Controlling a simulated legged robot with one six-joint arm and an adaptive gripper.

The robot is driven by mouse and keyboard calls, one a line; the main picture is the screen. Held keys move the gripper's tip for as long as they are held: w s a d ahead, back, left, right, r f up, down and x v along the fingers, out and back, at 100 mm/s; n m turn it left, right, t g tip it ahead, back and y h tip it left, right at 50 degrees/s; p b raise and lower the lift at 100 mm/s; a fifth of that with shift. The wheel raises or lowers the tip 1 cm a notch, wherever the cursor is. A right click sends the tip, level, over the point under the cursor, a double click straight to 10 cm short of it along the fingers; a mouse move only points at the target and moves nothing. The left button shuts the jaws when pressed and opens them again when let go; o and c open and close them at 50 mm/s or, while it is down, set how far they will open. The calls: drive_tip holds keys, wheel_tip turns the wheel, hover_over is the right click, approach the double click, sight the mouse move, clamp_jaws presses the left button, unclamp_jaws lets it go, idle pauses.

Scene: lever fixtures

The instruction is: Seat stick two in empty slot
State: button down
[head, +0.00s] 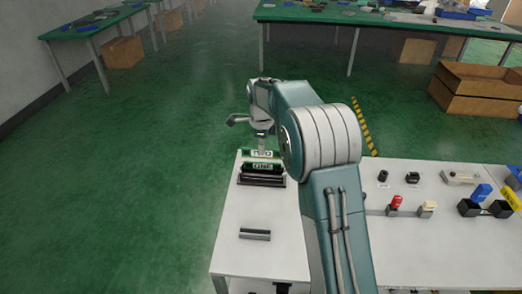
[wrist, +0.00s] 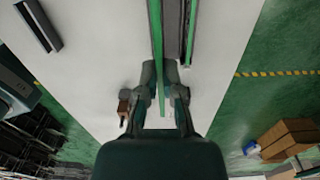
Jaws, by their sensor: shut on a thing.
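My gripper (wrist: 164,88) is shut on a green stick (wrist: 157,45), a thin upright board with a white label whose text I cannot read surely. In the head view the held stick (head: 263,154) is behind and above the black slot fixture (head: 262,181). A second green stick (head: 262,166) with a white label stands in that fixture. In the wrist view the held stick runs beside the dark fixture (wrist: 174,35), with the second stick (wrist: 190,40) on its right. I cannot tell whether the held stick touches a slot; its lower edge is hidden.
A grey bar-shaped holder (head: 255,234) lies nearer on the white table (head: 222,235); it also shows in the wrist view (wrist: 38,25). White tabletop around the grey holder is clear.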

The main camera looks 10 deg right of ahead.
drive_tip(key=shift+a, duration=0.15)
drive_tip(key=shift+f, duration=2.9)
drive_tip(key=shift+s+f, duration=0.1)
drive_tip(key=shift+f, duration=1.95)
drive_tip(key=c, duration=0.7)
unclamp_jaws()
drive_tip(key=shift+r, duration=0.1)
wheel_tip(320, 180, up, 12)
drive_tip(key=shift+f, duration=0.15)
